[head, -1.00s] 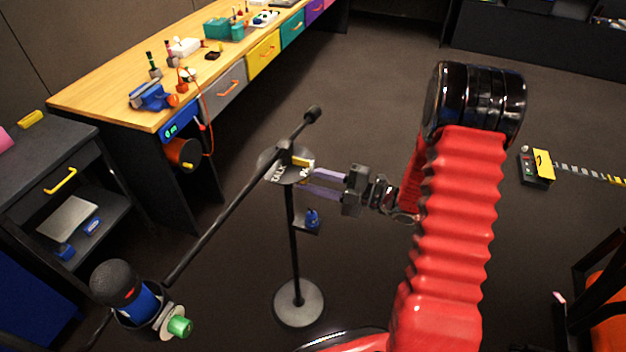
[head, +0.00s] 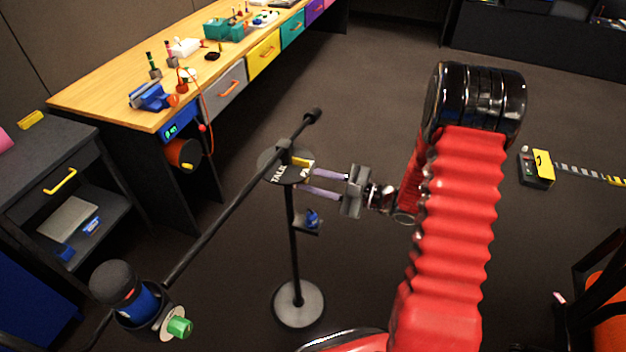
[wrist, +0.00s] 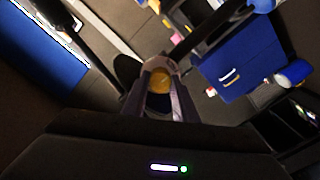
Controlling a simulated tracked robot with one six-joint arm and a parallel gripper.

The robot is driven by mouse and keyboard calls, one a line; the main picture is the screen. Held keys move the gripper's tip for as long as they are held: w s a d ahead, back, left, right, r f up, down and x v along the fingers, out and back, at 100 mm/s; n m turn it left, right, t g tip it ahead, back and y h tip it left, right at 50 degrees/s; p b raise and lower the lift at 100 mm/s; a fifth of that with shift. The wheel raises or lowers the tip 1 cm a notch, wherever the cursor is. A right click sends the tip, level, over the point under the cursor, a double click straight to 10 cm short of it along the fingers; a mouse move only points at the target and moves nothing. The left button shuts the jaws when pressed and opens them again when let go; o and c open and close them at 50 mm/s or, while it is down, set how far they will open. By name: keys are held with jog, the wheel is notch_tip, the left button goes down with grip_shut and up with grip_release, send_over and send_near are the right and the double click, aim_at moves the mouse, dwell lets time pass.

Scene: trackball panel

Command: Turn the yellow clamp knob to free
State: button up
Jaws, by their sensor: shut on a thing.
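The yellow clamp knob (head: 302,162) is at the joint of a black microphone stand, beside a dark round plate (head: 272,165) with white lettering that reads TALK in part. My gripper (head: 307,175) reaches it from the right with its two pale purple fingers. In the wrist view the fingers (wrist: 160,70) close in on both sides of the round yellow knob (wrist: 161,80). The gripper is shut on the knob. The fingertips partly hide the knob and the lettering near it.
The black boom (head: 220,226) slopes from upper right to a microphone (head: 118,285) at lower left. The stand's round base (head: 298,304) is on the floor. A small shelf (head: 307,226) with a blue item is on the pole. A wooden workbench (head: 130,82) is behind.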

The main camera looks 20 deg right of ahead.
jog(key=shift+s+a+f, duration=0.15)
jog(key=shift+f, duration=0.15)
jog(key=o, duration=0.8)
jog(key=shift+o, duration=1.3)
jog(key=shift+r, duration=0.1)
jog(key=shift+d, duration=0.2)
jog(key=v, duration=1.3)
jog(key=shift+d, duration=0.25)
jog(key=shift+s, duration=0.15)
